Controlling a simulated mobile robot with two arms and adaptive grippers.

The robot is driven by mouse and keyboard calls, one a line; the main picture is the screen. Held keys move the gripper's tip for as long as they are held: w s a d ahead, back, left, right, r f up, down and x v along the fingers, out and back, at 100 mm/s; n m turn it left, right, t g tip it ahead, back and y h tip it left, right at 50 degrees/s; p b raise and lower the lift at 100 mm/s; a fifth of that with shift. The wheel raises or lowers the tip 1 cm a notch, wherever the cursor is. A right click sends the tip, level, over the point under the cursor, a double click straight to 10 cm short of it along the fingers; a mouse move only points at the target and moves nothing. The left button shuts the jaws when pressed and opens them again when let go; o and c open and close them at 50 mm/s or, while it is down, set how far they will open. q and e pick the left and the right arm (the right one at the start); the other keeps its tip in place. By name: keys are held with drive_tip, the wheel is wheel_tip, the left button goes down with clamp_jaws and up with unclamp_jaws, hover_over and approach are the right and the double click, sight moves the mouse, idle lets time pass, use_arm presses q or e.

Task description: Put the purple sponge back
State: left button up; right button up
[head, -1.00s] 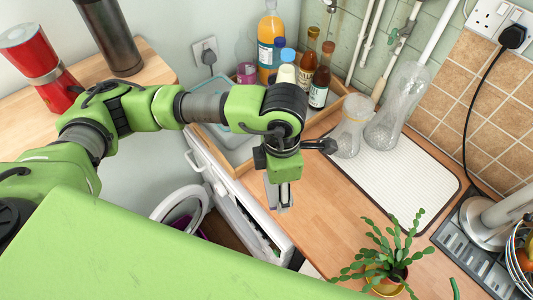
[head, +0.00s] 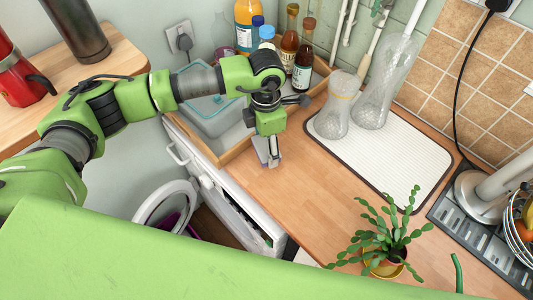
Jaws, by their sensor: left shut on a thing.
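My left gripper (head: 271,161) points down over the worktop, at its left front edge and just right of the wooden tray (head: 238,157). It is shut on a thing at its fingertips. Only a thin, pale, slightly purplish edge shows there, which fits the purple sponge; the rest is hidden by the fingers and arm. I cannot tell whether it touches the worktop. My right gripper is not in view.
The tray holds a clear blue-lidded box (head: 208,112) and several bottles. Two glass vessels (head: 335,105) stand on a white ribbed mat (head: 390,160). A potted cactus (head: 385,245) stands at the front. The worktop (head: 300,190) between is clear.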

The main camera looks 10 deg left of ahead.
sight(266, 152)
use_arm(q)
drive_tip(key=shift+w+f, duration=0.25)
drive_tip(key=shift+f, duration=0.15)
wheel_tip(266, 152, down, 3)
drive_tip(key=shift+w+r+b, duration=0.1)
drive_tip(key=shift+r+b, duration=0.05)
drive_tip(key=shift+b, duration=0.85)
drive_tip(key=shift+f, duration=0.25)
drive_tip(key=shift+w, duration=0.1)
drive_tip(key=o, duration=0.7)
drive_tip(key=shift+f, duration=0.1)
